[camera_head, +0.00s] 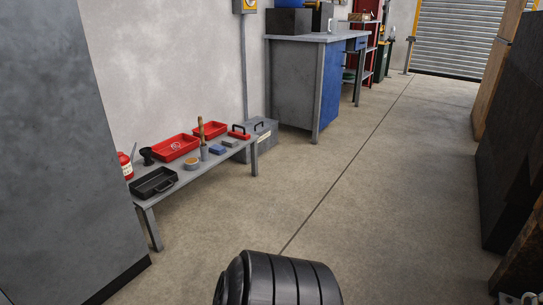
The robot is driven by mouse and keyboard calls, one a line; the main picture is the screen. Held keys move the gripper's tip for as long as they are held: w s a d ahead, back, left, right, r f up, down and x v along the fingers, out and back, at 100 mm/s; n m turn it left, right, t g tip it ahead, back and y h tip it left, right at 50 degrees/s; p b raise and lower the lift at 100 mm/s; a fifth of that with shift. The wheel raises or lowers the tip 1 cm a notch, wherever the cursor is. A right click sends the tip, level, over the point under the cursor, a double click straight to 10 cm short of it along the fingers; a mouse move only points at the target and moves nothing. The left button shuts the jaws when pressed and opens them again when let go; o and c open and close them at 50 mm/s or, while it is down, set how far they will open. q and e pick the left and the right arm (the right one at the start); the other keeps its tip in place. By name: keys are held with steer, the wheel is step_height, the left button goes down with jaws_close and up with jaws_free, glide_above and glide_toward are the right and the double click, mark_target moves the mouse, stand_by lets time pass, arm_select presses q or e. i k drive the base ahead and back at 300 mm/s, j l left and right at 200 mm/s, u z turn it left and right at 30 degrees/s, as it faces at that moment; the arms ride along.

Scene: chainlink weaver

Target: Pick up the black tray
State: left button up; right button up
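The black tray (152,184) lies on the near end of a low grey bench (178,188) along the left wall. It is a shallow rectangular tray and looks empty. A tall grey cabinet side (60,160) stands in front of it on the left, close to the tray's left end. Neither of my grippers can be made out in the head view, and nothing of mine is near the tray.
Red trays (175,147) and small items share the bench. A red bottle (125,167) stands behind the black tray. A grey toolbox (262,135) sits beyond the bench. Dark crates (515,140) line the right. The concrete floor (350,200) between is clear.

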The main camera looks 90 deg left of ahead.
mark_target(161, 179)
steer(key=u, duration=2.05)
steer(key=l+u, duration=0.2)
steer(key=u, duration=0.25)
steer(key=l+u, duration=0.2)
steer(key=u, duration=0.25)
steer(key=l+u, duration=0.15)
steer(key=u, duration=0.3)
steer(key=k+l+u, duration=0.1)
steer(key=u, duration=0.35)
steer(key=l, duration=0.1)
